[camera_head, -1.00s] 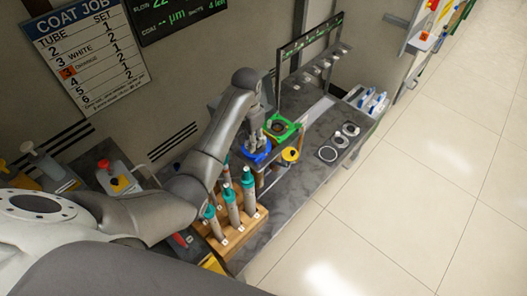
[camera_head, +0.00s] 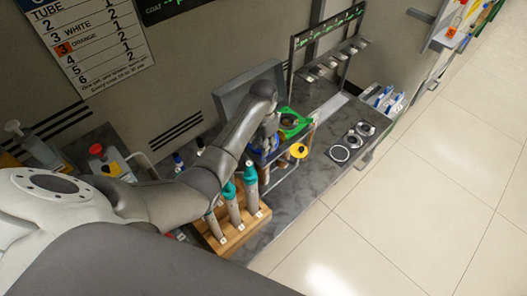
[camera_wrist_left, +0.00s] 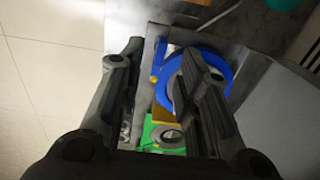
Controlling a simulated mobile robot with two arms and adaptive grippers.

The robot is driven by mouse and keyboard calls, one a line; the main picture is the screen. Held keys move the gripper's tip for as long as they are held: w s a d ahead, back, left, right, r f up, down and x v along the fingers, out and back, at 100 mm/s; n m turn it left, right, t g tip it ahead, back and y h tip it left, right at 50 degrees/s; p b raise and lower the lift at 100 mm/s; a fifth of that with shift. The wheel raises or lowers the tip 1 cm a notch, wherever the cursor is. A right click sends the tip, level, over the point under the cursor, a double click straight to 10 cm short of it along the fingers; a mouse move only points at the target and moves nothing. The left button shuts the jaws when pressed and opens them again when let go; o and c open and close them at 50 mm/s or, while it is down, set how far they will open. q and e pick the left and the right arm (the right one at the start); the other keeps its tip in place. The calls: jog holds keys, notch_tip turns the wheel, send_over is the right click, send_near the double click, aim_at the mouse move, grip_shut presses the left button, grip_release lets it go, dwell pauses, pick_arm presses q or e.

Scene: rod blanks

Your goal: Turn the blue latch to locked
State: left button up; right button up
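The blue latch is a blue ring with a short tab. In the left wrist view the ring (camera_wrist_left: 224,62) shows partly behind my right-hand finger, and the tab (camera_wrist_left: 159,58) stands between the fingers. In the head view my forearm and gripper cover most of the latch (camera_head: 257,158). My left gripper (camera_head: 266,142) is over the latch, and its fingers (camera_wrist_left: 160,65) are spread apart in the wrist view. I cannot tell whether either finger touches the tab. My right gripper is not in view.
A green fixture (camera_head: 292,124) stands just beyond the latch, with a yellow knob (camera_head: 298,151) beside it. A wooden rack (camera_head: 234,234) holds teal-topped tubes in front. A grey panel (camera_head: 236,98) stands behind my wrist. Dark rings (camera_head: 340,153) lie on the bench at right.

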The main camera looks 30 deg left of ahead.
pick_arm(q)
jog(key=shift+w+f, duration=0.1)
jog(key=shift+f, duration=2.4)
grip_shut()
